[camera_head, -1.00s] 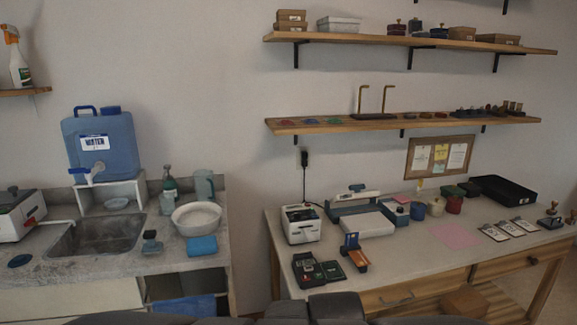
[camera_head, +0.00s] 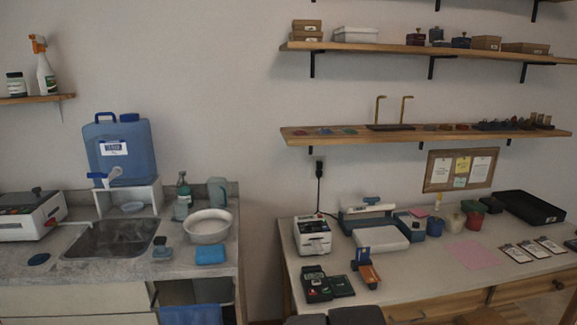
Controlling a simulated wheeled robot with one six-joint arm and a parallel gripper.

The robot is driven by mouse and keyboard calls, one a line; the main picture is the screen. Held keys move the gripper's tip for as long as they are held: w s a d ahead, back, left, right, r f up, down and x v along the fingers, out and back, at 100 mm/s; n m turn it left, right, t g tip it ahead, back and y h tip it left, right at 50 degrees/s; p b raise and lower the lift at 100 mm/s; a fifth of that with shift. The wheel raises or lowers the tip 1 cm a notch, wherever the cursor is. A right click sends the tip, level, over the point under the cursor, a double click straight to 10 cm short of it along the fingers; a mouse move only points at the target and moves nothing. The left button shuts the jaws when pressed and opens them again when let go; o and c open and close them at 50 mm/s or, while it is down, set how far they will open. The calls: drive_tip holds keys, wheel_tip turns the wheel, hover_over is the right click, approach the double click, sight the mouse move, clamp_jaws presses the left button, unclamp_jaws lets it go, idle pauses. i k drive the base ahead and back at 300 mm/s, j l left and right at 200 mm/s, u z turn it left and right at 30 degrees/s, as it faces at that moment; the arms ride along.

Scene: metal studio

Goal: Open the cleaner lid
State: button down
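A white box-shaped machine (camera_head: 38,222) with a red mark on its front stands on the left counter, cut off by the left picture edge. It looks like the cleaner. Its dark lid (camera_head: 14,200) lies on top and appears closed, with a small dark knob (camera_head: 36,190) on it. My gripper cannot be made out; only dark parts of my own body show at the bottom edge.
A sink (camera_head: 112,238) lies right of the machine, with a blue water tank (camera_head: 122,150) behind it. A white bowl (camera_head: 208,226) and blue sponge (camera_head: 210,254) sit on the counter. A cluttered workbench (camera_head: 400,285) stands right, past a floor gap.

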sight(35, 197)
drive_tip(key=u, duration=1.4)
